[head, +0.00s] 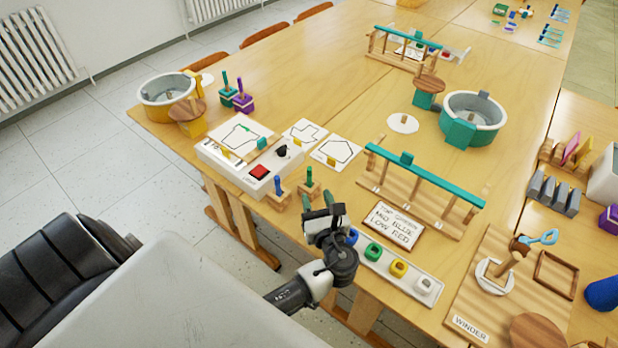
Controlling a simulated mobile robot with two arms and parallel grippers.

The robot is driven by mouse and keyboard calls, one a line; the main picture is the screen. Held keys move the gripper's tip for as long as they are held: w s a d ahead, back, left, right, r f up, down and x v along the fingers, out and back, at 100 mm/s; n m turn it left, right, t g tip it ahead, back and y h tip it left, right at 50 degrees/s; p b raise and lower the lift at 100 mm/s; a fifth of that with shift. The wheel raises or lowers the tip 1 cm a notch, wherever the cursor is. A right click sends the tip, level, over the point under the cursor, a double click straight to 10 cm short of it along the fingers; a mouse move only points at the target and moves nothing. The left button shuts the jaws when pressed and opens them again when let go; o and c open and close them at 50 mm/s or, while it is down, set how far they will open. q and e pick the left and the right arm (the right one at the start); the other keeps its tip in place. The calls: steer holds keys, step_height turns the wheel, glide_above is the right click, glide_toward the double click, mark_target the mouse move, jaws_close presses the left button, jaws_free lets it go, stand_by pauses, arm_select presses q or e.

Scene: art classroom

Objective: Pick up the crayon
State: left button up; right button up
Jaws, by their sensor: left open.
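My left gripper (318,206) is open at the near edge of the wooden table, its fingers pointing away from me. Just beyond it, a blue crayon-like stick (277,184) stands upright in a small wooden block (279,199). To its right, a green crayon-like stick (309,176) stands in a similar block (308,190). I see nothing between the fingers; whether they touch the green stick's block is unclear. Farther back, a green and a purple stick stand in coloured blocks (243,104). I cannot tell which stick is the crayon meant. My right gripper is not in view.
A white panel (222,163) with a red button lies left of the gripper. A white strip with coloured rings (436,290), a lettered sign (394,226) and a teal-railed rack (455,219) lie right. Free tabletop (320,90) lies farther back.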

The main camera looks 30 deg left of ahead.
mark_target(310, 176)
arm_select(q)
steer(key=x, duration=0.8)
steer(key=shift+w+a+f+p, duration=0.15)
steer(key=shift+w+p, duration=0.15)
steer(key=shift+w, duration=0.1)
jaws_close()
